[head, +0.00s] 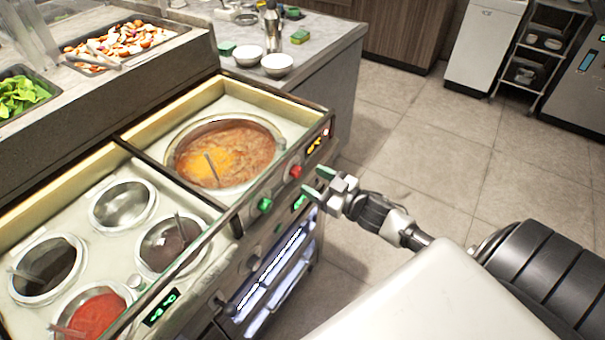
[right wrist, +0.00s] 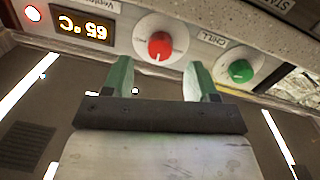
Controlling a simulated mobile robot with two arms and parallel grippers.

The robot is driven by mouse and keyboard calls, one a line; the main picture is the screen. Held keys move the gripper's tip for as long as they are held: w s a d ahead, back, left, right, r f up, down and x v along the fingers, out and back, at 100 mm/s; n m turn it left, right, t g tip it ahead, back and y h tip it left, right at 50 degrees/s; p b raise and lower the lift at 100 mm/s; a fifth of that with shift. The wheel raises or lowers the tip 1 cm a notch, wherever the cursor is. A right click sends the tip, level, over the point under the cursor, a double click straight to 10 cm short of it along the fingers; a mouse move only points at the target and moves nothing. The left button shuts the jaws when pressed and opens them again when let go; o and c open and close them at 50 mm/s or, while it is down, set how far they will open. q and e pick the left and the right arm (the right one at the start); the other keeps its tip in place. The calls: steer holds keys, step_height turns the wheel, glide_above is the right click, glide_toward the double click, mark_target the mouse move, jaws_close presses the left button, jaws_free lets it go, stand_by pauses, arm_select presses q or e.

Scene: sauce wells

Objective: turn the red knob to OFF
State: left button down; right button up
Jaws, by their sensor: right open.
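The red knob (head: 296,171) sits on the front panel of the sauce well unit, below the round pot of orange-brown soup. In the right wrist view the red knob (right wrist: 160,46) sits on a white round dial, with its white mark toward the lower side of the picture. My right gripper (head: 318,183) is close in front of the panel; its green fingertips also show in the right wrist view (right wrist: 157,82). It is open and empty, with the red knob beyond the gap between the fingers, apart from them. My left gripper is not in view.
A green knob (head: 265,205) sits beside the red one, left in the head view; it also shows in the right wrist view (right wrist: 240,71). An orange display (right wrist: 82,30) reads 65 °C upside down. Open floor (head: 410,160) lies right of the unit.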

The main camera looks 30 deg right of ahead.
mark_target(300, 174)
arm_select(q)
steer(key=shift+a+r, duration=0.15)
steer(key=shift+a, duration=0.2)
arm_select(e)
steer(key=shift+x, duration=2.05)
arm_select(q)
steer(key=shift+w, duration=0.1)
arm_select(e)
steer(key=c, duration=0.9)
steer(key=shift+c, duration=0.2)
